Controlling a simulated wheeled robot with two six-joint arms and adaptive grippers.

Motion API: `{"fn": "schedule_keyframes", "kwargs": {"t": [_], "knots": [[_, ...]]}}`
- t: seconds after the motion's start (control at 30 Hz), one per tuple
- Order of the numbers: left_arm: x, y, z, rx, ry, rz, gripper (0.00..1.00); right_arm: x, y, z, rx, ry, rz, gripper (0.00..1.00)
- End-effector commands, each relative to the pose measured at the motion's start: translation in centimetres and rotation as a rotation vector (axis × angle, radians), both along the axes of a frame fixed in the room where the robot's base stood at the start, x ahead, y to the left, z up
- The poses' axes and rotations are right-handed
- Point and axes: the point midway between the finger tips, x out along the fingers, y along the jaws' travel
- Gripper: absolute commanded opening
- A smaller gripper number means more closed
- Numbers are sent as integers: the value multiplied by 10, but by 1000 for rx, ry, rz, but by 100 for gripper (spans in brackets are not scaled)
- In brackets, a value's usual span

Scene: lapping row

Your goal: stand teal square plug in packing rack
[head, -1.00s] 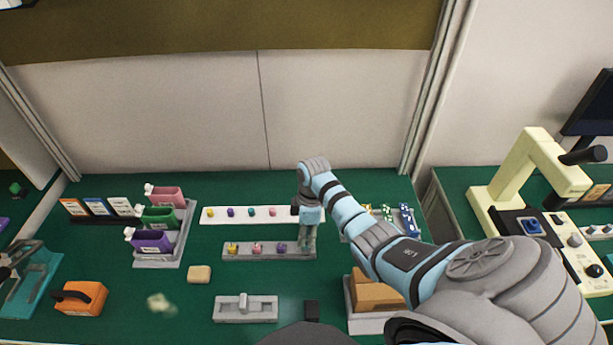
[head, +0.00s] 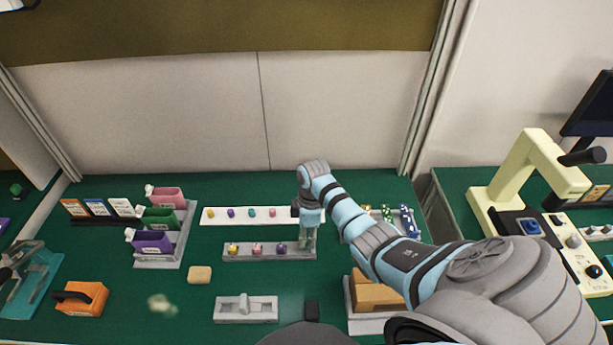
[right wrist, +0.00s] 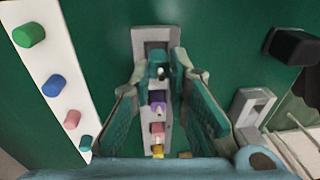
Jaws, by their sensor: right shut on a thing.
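The packing rack is a long grey bar (head: 268,255) on the green bench; it also shows in the right wrist view (right wrist: 152,36). A yellow plug (head: 233,248), a pink plug (head: 257,248) and a purple plug (head: 281,247) stand in it. My right gripper (head: 308,240) points down at the rack's right end. In the right wrist view it is shut on the teal square plug (right wrist: 158,70), in line with the others, beside the purple plug (right wrist: 158,108). The fingers hide the plug in the head view. I cannot tell whether its base touches the rack. My left gripper is not in view.
A white strip (head: 243,222) with several small coloured pegs lies behind the rack. A grey fixture (head: 246,312) is in front, and a brown block (head: 375,292) at front right.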

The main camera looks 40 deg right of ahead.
Motion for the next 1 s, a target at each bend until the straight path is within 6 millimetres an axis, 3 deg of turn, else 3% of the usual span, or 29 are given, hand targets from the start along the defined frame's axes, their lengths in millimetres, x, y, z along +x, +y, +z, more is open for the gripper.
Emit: {"fn": "schedule_keyframes", "kwargs": {"t": [0.77, 0.8, 0.9, 1.0], "knots": [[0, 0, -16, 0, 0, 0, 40, 0, 0, -21, 0, 0, 0, 0], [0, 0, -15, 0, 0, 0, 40, 0, 0, -20, 0, 0, 0, 20], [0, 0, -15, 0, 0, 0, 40, 0, 0, -20, 0, 0, 0, 36], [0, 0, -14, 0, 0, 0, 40, 0, 0, -20, 0, 0, 0, 39]]}}
